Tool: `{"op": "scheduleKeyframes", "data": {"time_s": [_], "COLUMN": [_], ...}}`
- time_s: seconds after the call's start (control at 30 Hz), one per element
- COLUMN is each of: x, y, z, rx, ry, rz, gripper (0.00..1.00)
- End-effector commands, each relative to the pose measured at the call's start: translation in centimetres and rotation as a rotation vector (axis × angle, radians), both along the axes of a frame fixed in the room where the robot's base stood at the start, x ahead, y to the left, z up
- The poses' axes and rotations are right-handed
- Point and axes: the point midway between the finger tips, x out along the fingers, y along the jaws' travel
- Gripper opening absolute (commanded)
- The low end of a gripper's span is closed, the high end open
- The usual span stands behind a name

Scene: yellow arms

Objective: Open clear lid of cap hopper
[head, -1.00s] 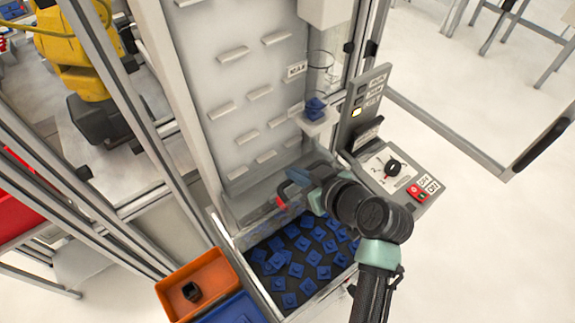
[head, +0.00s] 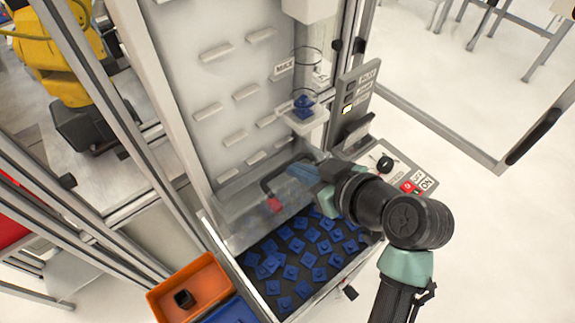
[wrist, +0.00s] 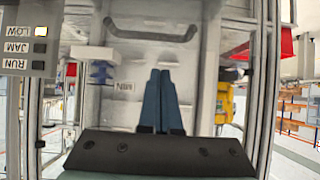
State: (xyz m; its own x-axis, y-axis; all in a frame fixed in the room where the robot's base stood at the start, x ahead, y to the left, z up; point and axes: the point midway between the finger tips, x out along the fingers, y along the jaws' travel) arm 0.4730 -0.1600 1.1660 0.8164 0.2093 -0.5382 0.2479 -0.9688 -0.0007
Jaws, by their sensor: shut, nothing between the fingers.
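The cap hopper (head: 333,286) is a tray at the foot of the machine, with many blue caps (head: 303,245) in plain view. Its clear lid (head: 238,222) stands tilted up at the back of the tray, near the pale ribbed panel. The lid has a dark handle (head: 268,182), also seen across the top of the wrist view (wrist: 150,34). A small red piece (head: 274,204) sits by the lid. My gripper (head: 290,170) has its blue fingers together and empty, by the lid and handle; contact cannot be told. The wrist view shows the closed fingertips (wrist: 160,72).
An orange bin (head: 205,285) with a black part and a blue bin (head: 232,310) stand at the front left. A control box with a dial (head: 385,163) and switches is right of the hopper, partly behind my arm. Metal frame posts (head: 125,110) rise at left.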

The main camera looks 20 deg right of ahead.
Motion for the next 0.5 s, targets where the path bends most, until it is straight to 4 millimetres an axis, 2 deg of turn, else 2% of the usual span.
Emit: {"op": "scheduleKeyframes", "data": {"time_s": [0.2,0.43,0.5], "x": [-1.3,-1.3,-0.7], "y": [-0.4,-0.3,-0.3], "z": [0.7,0.9,1.6], "rx": [-0.001,-0.002,-0.013], "ry": [0.000,-0.001,-0.018], "rz": [-0.001,-0.001,-0.010], "gripper": [0.00,0.00,0.00]}}
